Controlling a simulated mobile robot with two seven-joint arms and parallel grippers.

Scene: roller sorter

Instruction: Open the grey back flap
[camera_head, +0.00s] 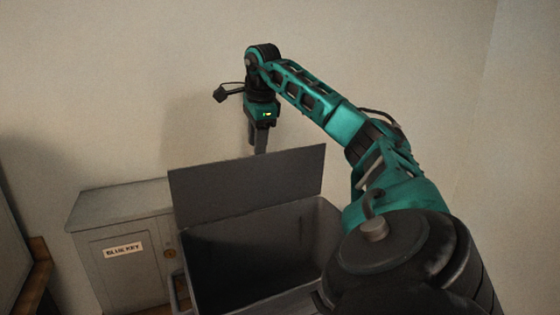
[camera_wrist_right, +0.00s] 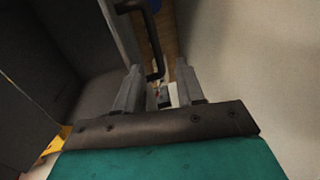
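The grey back flap (camera_head: 250,182) stands raised along the back edge of an open grey bin (camera_head: 332,232), leaning slightly, with the bin's dark inside showing. My right gripper (camera_head: 260,148) points down just behind the flap's top edge, which hides anything lower there. In the right wrist view, my right gripper (camera_wrist_right: 160,66) has its two fingers apart. A dark bar handle (camera_wrist_right: 152,35) beside a grey panel reaches down to between the fingertips; I cannot tell if they touch it. My left gripper is out of view.
A grey cabinet (camera_head: 130,208) labelled "BLUE KEY" stands left of the bin. A plain wall (camera_head: 120,90) is close behind. A wooden edge (camera_head: 38,275) shows at lower left. The air above the bin is clear except for my right arm.

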